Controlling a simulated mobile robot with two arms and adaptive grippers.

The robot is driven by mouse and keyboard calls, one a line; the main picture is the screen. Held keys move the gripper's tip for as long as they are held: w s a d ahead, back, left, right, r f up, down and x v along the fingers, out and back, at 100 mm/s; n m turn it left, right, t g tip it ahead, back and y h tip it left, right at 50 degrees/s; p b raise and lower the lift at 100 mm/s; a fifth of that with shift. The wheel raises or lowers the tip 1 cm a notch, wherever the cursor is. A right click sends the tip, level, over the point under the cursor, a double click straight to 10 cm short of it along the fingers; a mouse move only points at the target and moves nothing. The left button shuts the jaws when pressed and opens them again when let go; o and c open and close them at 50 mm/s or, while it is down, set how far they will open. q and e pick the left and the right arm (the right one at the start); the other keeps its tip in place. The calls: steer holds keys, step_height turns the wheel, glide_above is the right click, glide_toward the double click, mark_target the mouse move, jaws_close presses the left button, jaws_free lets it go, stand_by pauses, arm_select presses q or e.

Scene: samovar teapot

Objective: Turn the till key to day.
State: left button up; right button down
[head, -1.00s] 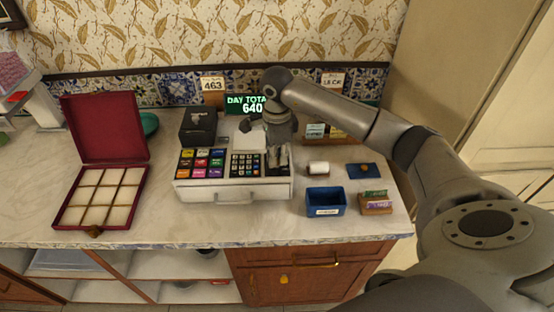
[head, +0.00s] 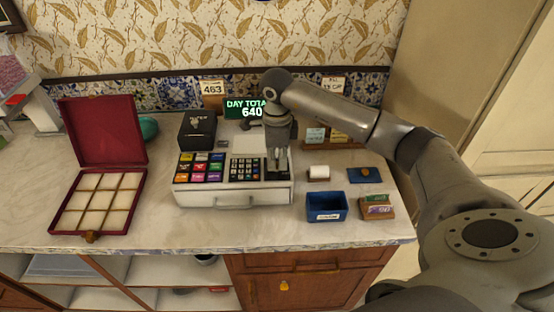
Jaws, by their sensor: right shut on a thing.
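The till (head: 232,196) stands on the marble counter, with coloured keys on its left and a dark number pad (head: 244,170) in the middle. Its green display (head: 246,107) reads "DAY TOTA" and 640. My right gripper (head: 277,166) points down at the right part of the till's top, right of the number pad. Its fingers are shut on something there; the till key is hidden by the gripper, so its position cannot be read. My left gripper is not in view.
An open red box (head: 68,224) with pale compartments lies on the left. A black box (head: 198,130) stands behind the till. Right of the till are a white roll (head: 319,172), a blue bin (head: 326,206), a blue pad (head: 364,174) and a card holder (head: 377,207).

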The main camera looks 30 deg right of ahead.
mark_target(277, 162)
steer(key=c, duration=1.6)
jaws_free()
step_height(277, 162, up, 12)
